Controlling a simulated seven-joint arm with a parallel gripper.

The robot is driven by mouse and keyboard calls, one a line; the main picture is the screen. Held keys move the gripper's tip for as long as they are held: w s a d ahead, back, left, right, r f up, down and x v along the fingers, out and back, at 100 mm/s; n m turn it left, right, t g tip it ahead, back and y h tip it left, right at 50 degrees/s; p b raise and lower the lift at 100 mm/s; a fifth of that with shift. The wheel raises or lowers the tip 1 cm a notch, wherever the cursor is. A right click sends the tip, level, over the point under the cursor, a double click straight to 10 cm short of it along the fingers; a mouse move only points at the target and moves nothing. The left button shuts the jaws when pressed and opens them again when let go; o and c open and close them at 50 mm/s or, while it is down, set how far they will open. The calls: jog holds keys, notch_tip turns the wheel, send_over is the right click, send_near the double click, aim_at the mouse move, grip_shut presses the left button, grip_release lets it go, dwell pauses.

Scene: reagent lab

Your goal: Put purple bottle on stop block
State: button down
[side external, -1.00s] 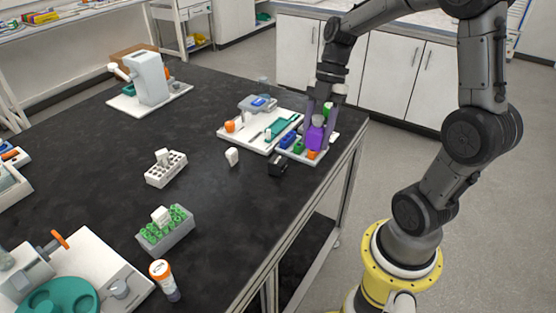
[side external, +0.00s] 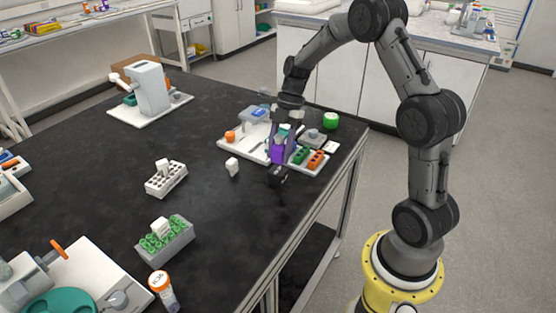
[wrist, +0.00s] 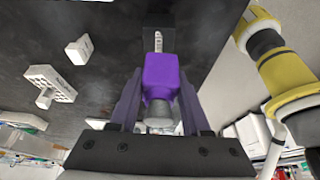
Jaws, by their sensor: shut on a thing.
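My gripper (side external: 280,152) is shut on the purple bottle (side external: 277,154), near the front edge of the black table. In the wrist view the purple bottle (wrist: 161,76) sits between the two purple fingers, its grey cap towards the camera. A small black block, which looks like the stop block (side external: 279,173), is just below the bottle in the side view. In the wrist view the black block (wrist: 152,20) lies just beyond the bottle's far end, with a pale ridged strip. I cannot tell whether bottle and block touch.
A white tray (side external: 231,148) lies behind the gripper. A rack with green and orange pieces (side external: 316,160) stands to its right. A small white piece (side external: 232,167) stands to the left. A white rack (side external: 166,180) is farther left, with clear tabletop around it.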

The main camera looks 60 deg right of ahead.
aim_at(278, 160)
jog(key=shift+w+d+f, duration=0.1)
jog(key=shift+w+f, duration=0.15)
jog(key=shift+f, duration=1.55)
jog(key=shift+f, duration=0.1)
jog(key=shift+c, duration=1.8)
grip_release()
